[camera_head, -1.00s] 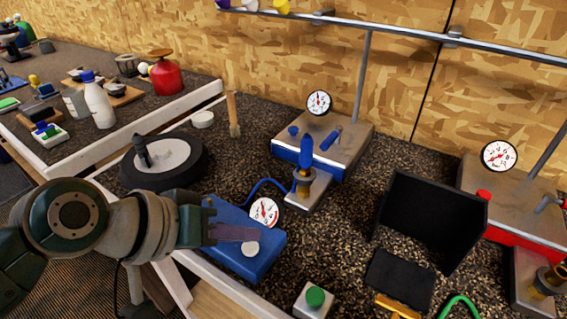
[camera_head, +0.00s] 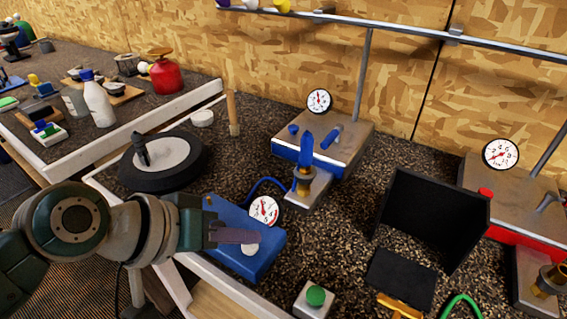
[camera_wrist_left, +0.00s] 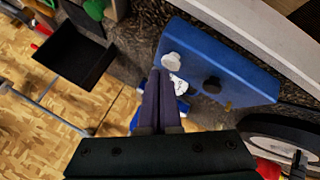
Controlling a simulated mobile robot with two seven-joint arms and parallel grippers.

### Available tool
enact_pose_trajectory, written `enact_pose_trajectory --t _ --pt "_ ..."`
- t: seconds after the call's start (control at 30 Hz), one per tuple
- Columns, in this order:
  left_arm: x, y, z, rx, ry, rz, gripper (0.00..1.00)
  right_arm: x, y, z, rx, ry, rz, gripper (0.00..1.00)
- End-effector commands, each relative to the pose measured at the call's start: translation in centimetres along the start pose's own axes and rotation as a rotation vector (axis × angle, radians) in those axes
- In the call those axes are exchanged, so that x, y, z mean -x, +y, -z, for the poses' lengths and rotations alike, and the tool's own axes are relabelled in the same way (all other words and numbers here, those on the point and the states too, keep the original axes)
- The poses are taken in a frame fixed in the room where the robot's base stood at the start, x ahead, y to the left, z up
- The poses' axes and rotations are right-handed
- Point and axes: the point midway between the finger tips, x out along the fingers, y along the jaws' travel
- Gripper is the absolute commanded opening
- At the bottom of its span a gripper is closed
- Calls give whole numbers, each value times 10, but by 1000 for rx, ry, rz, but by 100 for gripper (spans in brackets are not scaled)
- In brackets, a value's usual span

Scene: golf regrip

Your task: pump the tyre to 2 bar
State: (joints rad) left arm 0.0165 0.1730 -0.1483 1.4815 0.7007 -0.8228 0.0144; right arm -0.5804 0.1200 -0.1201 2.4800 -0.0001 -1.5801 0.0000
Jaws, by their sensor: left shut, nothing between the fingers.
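The black tyre (camera_head: 130,178) with a pale hub lies flat on the dark bench, a dark valve-like post standing on it. Its edge also shows in the wrist view (camera_wrist_left: 262,124). Right of it is a blue box (camera_head: 262,262) with a white round button (camera_head: 249,249) and a white dial gauge (camera_head: 264,210) with a red needle; its reading is too small to tell. My left gripper (camera_head: 256,237) is shut and empty, fingertips just above or at the button; contact is unclear. The wrist view shows the closed fingers (camera_wrist_left: 157,72) beside the button (camera_wrist_left: 171,60). My right gripper is out of view.
A blue-fronted station (camera_head: 345,140) with a gauge stands behind the box, and a red-fronted one (camera_head: 525,238) at right. A black open bin (camera_head: 435,210) and a green button (camera_head: 316,296) are nearer.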

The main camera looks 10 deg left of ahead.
Motion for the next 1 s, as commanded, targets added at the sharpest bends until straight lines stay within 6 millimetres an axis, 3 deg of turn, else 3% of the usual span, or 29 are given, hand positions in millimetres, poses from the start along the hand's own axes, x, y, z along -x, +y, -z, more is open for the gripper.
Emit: enact_pose_trajectory --t 1.0 --pt "-6 -5 -5 0 -1 1 0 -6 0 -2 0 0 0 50"
